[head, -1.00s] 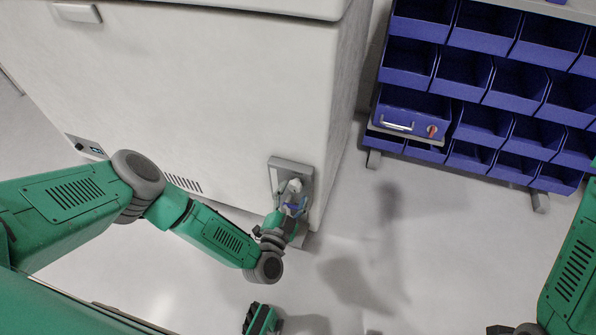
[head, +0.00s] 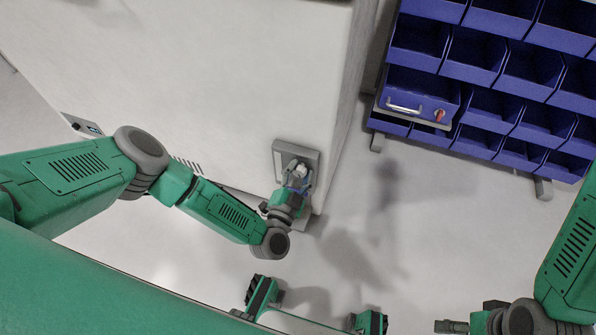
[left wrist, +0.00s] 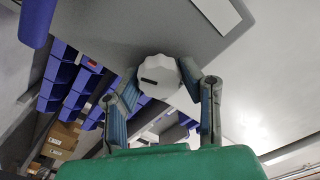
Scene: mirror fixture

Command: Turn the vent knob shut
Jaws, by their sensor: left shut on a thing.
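The vent knob is a pale, many-sided knob (left wrist: 160,70) with a dark slot-shaped mark, on a grey plate (left wrist: 120,30) in the left wrist view. In the head view the grey plate (head: 312,156) sits low at the right edge of the large white cabinet's front. My left gripper (head: 297,182) is at this plate, and its fingers (left wrist: 172,92) stand on both sides of the knob, shut on it. In the head view the gripper largely hides the knob. My right gripper (head: 452,327) shows only partly at the bottom edge, and its fingers cannot be made out.
The white cabinet (head: 200,70) fills the upper left. A rack of blue bins (head: 470,55) stands at the upper right, with a blue drawer box (head: 415,90) bearing a silver handle and a red knob (head: 439,115). The floor between is clear.

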